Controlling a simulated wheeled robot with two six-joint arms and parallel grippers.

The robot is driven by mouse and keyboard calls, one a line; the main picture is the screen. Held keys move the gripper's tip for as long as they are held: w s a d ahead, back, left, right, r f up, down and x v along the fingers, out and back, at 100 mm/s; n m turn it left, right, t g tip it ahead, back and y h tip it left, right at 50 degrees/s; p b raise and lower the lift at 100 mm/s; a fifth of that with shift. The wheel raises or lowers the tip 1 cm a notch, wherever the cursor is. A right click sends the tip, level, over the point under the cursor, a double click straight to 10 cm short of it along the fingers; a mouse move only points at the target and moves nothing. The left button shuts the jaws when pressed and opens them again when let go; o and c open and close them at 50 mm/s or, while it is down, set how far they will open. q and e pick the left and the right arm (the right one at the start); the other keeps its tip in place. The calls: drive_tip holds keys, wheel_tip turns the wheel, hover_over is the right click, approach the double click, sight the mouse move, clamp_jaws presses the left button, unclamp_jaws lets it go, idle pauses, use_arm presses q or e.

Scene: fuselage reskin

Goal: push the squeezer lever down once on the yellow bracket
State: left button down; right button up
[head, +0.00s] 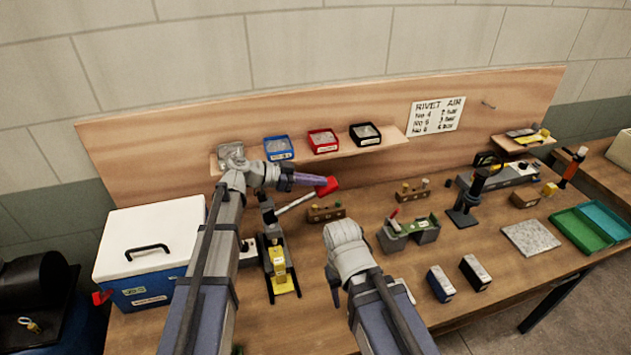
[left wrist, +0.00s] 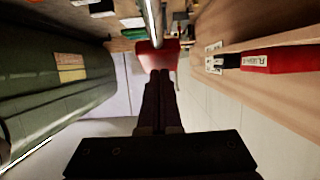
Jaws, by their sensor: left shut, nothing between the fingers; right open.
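The squeezer (head: 268,228) stands on the bench left of centre, with the yellow bracket (head: 279,262) at its front. Its silver lever (head: 297,203) slants up to the right and ends in a red grip (head: 328,187). My left gripper (head: 318,181) is shut and empty, its tips at the red grip. In the left wrist view the shut fingers (left wrist: 160,80) reach the red grip (left wrist: 157,56), with the silver rod (left wrist: 151,22) beyond it; whether they touch is unclear. My right gripper (head: 336,293) is open, low over the bench front, and mostly hidden by its own wrist.
A shelf (head: 300,152) with several parts bins runs behind the lever. A wooden block with small parts (head: 326,214) sits beneath the lever's end. A green-topped fixture (head: 410,231) stands to the right, and a white-lidded cooler (head: 150,240) to the left.

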sight(321, 187)
use_arm(q)
drive_tip(key=shift+d+f, duration=0.1)
drive_tip(key=shift+d, duration=0.05)
drive_tip(key=f+y, duration=0.1)
drive_tip(key=d+f+y+p, duration=0.1)
drive_tip(key=d+f, duration=0.1)
drive_tip(key=shift+w+f+g+y, duration=0.2)
drive_tip(key=shift+w+g+y, duration=0.2)
drive_tip(key=f, duration=0.1)
drive_tip(key=f+b, duration=0.1)
drive_tip(key=f+y+b, duration=0.1)
drive_tip(key=shift+d+f, duration=0.35)
drive_tip(key=shift+s, duration=0.1)
drive_tip(key=shift+d, duration=0.1)
